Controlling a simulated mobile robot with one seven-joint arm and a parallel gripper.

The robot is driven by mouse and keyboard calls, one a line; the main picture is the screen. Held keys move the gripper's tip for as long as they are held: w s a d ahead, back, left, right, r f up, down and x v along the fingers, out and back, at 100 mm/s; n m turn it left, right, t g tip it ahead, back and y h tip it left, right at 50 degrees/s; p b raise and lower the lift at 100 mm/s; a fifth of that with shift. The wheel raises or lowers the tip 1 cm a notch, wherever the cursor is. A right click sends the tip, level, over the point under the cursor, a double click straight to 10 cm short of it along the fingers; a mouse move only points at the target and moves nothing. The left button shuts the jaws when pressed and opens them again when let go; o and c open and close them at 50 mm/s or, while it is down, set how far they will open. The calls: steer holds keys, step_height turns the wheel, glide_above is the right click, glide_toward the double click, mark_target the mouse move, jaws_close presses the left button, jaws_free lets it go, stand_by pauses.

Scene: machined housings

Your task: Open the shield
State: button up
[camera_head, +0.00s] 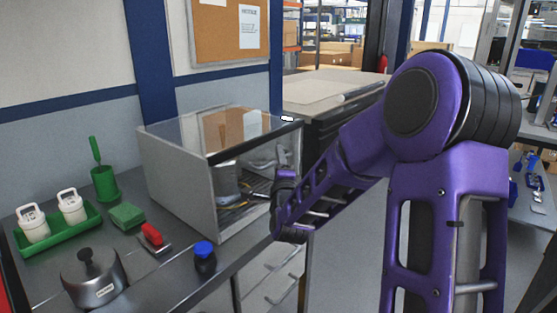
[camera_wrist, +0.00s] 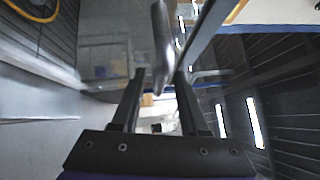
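The machine enclosure (camera_head: 175,185) stands on the bench in the head view, with pale side walls and a clear shield (camera_head: 185,133) over its top. A dark bar runs along the shield's front upper edge. Metal parts show inside. My purple arm reaches to the enclosure's right front; my fingers cannot be made out there. In the wrist view my gripper (camera_wrist: 159,76) has its two dark fingers apart. A rounded grey bar (camera_wrist: 161,45), perhaps the shield's handle, appears between the fingertips, close to the right one. I cannot tell whether they touch.
Left on the bench are a green tray (camera_head: 62,238) with white containers, a green cup (camera_head: 105,184) with a brush, a green block (camera_head: 127,215), a red-handled tool (camera_head: 152,236), a blue-capped bottle (camera_head: 205,262) and a metal housing (camera_head: 93,282). Drawers (camera_head: 268,285) are below.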

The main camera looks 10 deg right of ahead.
jaws_close()
stand_by(1.2)
